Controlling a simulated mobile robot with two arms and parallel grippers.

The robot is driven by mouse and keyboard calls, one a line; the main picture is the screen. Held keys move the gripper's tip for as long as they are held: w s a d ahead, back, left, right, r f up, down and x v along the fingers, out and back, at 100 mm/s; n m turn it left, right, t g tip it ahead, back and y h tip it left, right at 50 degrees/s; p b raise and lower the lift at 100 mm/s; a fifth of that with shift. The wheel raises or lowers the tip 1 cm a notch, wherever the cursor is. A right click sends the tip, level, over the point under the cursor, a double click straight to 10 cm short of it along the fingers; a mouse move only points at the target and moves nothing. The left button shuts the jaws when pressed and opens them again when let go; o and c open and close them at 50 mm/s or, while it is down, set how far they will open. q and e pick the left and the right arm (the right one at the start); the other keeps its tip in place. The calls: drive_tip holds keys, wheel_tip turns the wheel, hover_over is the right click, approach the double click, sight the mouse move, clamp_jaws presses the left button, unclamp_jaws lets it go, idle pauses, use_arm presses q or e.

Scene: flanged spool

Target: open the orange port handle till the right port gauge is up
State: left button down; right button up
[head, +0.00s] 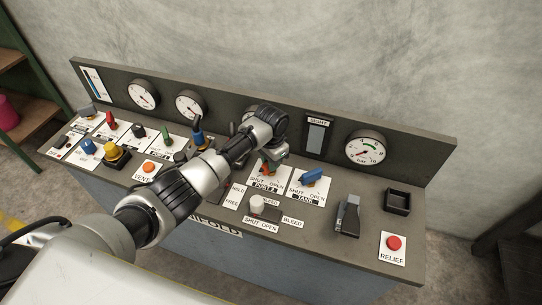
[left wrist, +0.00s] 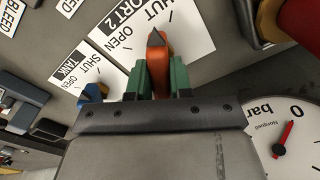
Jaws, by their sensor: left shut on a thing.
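The orange port handle (left wrist: 159,62) stands on the white PORT 2 plate (left wrist: 132,34) with SHUT and OPEN marks. My left gripper (left wrist: 159,80) is shut on it, with a green finger on either side. Its dark tip points toward the plate's marks. In the head view the handle (head: 267,169) shows only in part below my left gripper (head: 272,159). A gauge (left wrist: 287,137) with a red needle near its 0 shows at the right of the left wrist view.
A blue TANK handle (head: 311,177) stands just right of the orange one. A white bleed knob (head: 258,204) is in front. A blue-tipped lever (head: 197,132) stands left of my wrist. A large gauge (head: 365,147) and red RELIEF button (head: 393,243) are at the right.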

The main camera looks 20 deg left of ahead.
use_arm(q)
drive_tip(key=n+p, duration=0.3)
drive_tip(key=shift+r+n, duration=0.25)
drive_tip(key=shift+n, duration=0.15)
drive_tip(key=n+p, duration=0.2)
drive_tip(key=n, duration=0.1)
drive_tip(key=shift+n, duration=0.3)
drive_tip(key=n+p, duration=0.1)
drive_tip(key=n, duration=0.2)
drive_tip(key=shift+f+n, duration=0.1)
drive_tip(key=shift+n, duration=0.2)
drive_tip(key=shift+n+p, duration=0.75)
drive_tip(key=shift+n, duration=1.25)
drive_tip(key=shift+f, duration=0.1)
drive_tip(key=c, duration=1)
unclamp_jaws()
